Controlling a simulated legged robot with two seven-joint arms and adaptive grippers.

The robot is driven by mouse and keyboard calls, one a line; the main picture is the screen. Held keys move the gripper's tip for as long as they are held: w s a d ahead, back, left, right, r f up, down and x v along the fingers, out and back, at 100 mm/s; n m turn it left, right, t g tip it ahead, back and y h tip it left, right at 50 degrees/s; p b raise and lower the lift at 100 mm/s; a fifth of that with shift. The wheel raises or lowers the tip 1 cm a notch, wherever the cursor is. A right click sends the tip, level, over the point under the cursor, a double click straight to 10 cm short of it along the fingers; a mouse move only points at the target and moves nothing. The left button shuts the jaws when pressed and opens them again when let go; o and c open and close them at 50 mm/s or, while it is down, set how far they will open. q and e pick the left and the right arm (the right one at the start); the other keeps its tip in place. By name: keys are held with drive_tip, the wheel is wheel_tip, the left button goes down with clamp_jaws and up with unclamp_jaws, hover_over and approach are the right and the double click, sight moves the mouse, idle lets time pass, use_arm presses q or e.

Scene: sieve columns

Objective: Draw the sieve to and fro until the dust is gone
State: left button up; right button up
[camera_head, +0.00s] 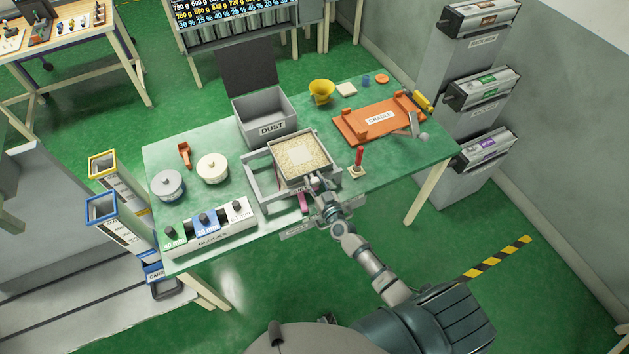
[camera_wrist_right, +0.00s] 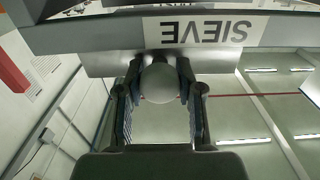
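The sieve (camera_head: 330,172) is a square grey tray on a grey stand (camera_head: 252,176) at the table's front middle. It holds beige grains (camera_head: 290,168) with a paler, whitish patch (camera_head: 301,154) in the middle. My right gripper (camera_head: 321,184) is at the sieve's front side. In the right wrist view, its two fingers (camera_wrist_right: 160,88) lie on either side of a round pale knob (camera_wrist_right: 160,84) below the SIEVE label (camera_wrist_right: 208,30), seemingly closed on it. An open grey box (camera_head: 273,130) labelled DUST stands behind the sieve. My left gripper is not in view.
An orange cradle (camera_head: 352,132) lies right. A red-handled tool (camera_head: 359,156) stands beside the sieve. The green table (camera_head: 225,134) has bare patches between.

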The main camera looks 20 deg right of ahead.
sight(291, 182)
clamp_jaws()
drive_tip(key=a+p, duration=0.3)
drive_tip(key=a, duration=0.3)
drive_tip(key=shift+s+a, duration=0.15)
drive_tip(key=shift+a, duration=0.75)
drive_tip(key=shift+o, duration=2.4)
unclamp_jaws()
drive_tip(key=shift+o, duration=1.3)
drive_tip(key=shift+d, duration=0.2)
drive_tip(key=shift+s, duration=0.2)
drive_tip(key=s, duration=1.1)
drive_tip(key=shift+s+d, duration=0.2)
drive_tip(key=shift+s, duration=0.1)
